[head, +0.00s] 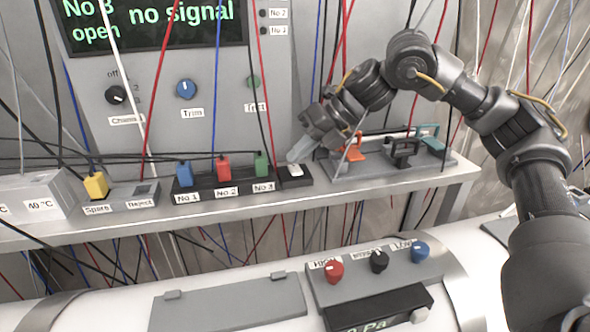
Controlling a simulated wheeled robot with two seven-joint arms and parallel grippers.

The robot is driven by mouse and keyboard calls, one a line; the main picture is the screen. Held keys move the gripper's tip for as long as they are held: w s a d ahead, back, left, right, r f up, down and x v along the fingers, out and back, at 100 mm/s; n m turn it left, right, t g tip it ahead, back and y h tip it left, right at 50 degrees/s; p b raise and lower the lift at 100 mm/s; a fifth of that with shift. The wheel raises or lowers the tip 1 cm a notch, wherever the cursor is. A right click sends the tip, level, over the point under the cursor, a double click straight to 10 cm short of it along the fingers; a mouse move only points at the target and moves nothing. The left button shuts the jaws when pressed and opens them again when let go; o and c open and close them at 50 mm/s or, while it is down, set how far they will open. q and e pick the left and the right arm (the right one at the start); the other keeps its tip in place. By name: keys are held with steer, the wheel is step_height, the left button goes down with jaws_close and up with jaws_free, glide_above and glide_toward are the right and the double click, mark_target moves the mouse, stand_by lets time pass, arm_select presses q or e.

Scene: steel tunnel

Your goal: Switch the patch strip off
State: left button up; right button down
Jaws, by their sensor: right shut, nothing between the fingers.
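The patch strip (290,183) is a long dark bar on the shelf. It carries a blue plug (184,174) at No 1, a red plug (223,168) at No 2 and a green plug (261,165) at No 3. A small pale switch (295,171) sits at its right end; which way it is tipped is too small to tell. My right gripper (294,156) is shut and empty, its tips just above and beside the switch. I cannot tell whether they touch it. My left gripper is not in view.
A grey tray (440,158) with orange, black and teal levers stands right of the strip, under my right arm. A yellow plug (96,185) sits left at Spare. The display (150,22) reads "No 3 open" and "no signal". Thin cables hang across the view.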

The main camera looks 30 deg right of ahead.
mark_target(298, 166)
stand_by(0.4)
steer(key=shift+f, duration=0.4)
steer(key=shift+s+f+b, duration=0.2)
steer(key=shift+f+b, duration=0.15)
steer(key=shift+b, duration=0.05)
stand_by(0.5)
steer(key=shift+w+r+p, duration=0.15)
steer(key=shift+r+p, duration=0.35)
steer(key=shift+p, duration=0.1)
steer(key=shift+w, duration=0.15)
steer(key=shift+r, duration=0.1)
steer(key=r+p, duration=0.4)
steer(key=r, duration=0.1)
steer(key=shift+w+p, duration=0.3)
steer(key=shift+p, duration=0.05)
